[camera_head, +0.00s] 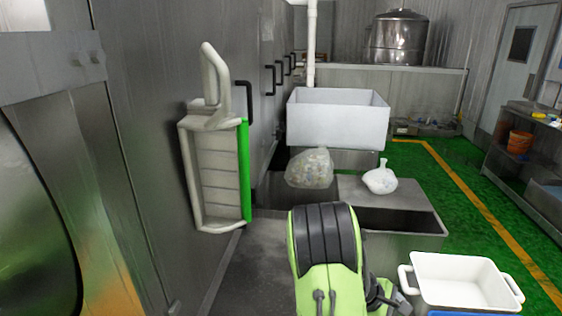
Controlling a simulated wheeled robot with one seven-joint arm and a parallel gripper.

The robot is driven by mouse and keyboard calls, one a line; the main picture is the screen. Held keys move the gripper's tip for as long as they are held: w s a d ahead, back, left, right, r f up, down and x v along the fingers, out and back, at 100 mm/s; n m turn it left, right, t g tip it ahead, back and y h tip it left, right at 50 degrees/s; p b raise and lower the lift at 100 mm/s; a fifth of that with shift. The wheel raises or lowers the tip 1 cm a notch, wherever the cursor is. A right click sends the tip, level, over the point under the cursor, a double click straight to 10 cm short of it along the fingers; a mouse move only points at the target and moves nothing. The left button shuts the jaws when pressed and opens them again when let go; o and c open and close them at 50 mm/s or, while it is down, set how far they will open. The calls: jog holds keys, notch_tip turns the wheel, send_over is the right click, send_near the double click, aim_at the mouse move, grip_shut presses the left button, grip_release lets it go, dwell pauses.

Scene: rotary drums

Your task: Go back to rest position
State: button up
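My arm rises at the bottom centre of the head view, with a lime green link and a black ribbed joint. A dark part, which seems to be my gripper (385,298), shows just right of the arm, beside the white tub (455,282). Most of it is hidden by the arm and the picture's lower edge. I cannot see its fingertips clearly or whether it holds anything.
A beige ribbed fixture (215,175) with a green edge and a loop handle stands out from the metal wall at left. Shelves (530,165) stand at right; green floor (435,190) is open between.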

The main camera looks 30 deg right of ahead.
jog(key=w+a+r+m+t+y, duration=0.25)
jog(key=w+a+r, duration=0.2)
jog(key=a, duration=0.45)
jog(key=w+a+r+m+t+y, duration=0.1)
jog(key=w+a+r+t, duration=0.3)
jog(key=a, duration=0.5)
jog(key=s+a+r+t+y, duration=0.2)
jog(key=s+a+r, duration=0.2)
jog(key=a, duration=0.3)
jog(key=s+a+r+t+y, duration=0.1)
jog(key=s+a+r, duration=0.3)
jog(key=a, duration=0.4)
jog(key=shift+s+a+t+y, duration=0.3)
jog(key=shift+s+t+y, duration=0.05)
jog(key=shift+s+y, duration=0.1)
